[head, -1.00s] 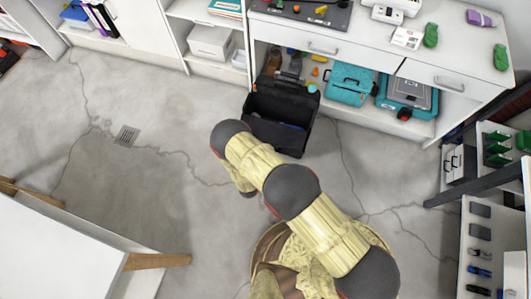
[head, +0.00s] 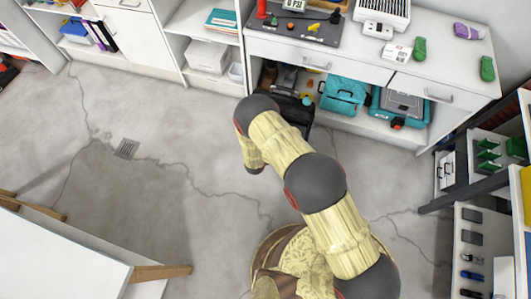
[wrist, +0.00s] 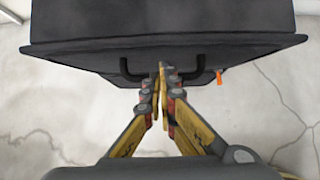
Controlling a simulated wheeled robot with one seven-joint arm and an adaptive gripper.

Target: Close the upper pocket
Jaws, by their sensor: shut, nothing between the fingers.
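A black case (head: 303,112) stands on the floor in front of the white cabinet. In the head view my arm covers most of it, so its inside and any pocket are hidden. In the wrist view the case (wrist: 165,22) fills the top, with a wide dark edge and a black handle (wrist: 205,66) below it. My gripper (wrist: 163,68) is shut and empty, its yellow fingertips together at the middle of the handle, just under the edge. I cannot tell whether they touch the case. I cannot tell which part is the upper pocket.
An orange tab (wrist: 219,77) hangs beside the handle. Teal cases (head: 342,95) sit on the cabinet's low shelf behind the black case. A white table (head: 60,258) stands at lower left and a shelf rack at the right. The floor left of my arm is clear.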

